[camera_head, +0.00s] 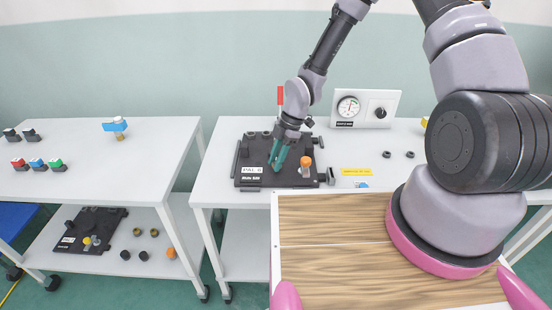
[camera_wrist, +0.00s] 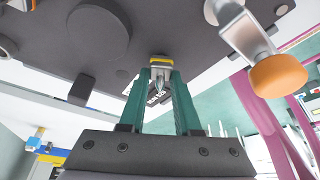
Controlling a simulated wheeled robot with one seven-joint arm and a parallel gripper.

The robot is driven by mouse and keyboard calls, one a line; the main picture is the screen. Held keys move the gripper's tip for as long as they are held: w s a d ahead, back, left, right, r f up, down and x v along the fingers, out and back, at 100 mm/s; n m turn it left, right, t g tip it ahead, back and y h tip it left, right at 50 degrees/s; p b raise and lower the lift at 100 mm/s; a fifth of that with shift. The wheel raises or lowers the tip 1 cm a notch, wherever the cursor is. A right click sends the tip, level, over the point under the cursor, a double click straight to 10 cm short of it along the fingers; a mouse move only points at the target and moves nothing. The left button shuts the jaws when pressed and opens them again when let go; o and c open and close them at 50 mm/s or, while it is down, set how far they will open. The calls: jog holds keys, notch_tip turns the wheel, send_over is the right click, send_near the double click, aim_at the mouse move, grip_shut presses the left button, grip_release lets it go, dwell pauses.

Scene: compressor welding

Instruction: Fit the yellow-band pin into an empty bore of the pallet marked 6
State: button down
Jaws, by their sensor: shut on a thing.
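My gripper (camera_head: 275,165) is low over the dark pallet (camera_head: 243,152) on the middle table. The pallet carries a white label at its front edge, too small to read surely. In the wrist view my teal fingers (camera_wrist: 160,82) are shut on the yellow-band pin (camera_wrist: 159,61), whose yellow band and grey pointed part show between the fingertips. The wrist view also shows the dark plate (camera_wrist: 45,15) with a large round disc. The pin is hidden by the fingers in the head view, and I cannot tell whether it touches a bore.
An orange-knobbed clamp (camera_head: 305,165) stands on the pallet right of my fingers; its knob (camera_wrist: 278,76) is close in the wrist view. A gauge box (camera_head: 364,108) stands behind right. Another dark pallet (camera_head: 110,216) lies on the left lower shelf. Small coloured parts sit on the left table (camera_head: 150,140).

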jog(key=shift+f, duration=0.3)
jog(key=c, duration=0.5)
grip_release()
jog(key=shift+c, duration=0.2)
jog(key=v, duration=1)
jog(key=shift+r, duration=0.3)
jog(key=shift+w+d, duration=0.15)
jog(key=shift+d, duration=0.1)
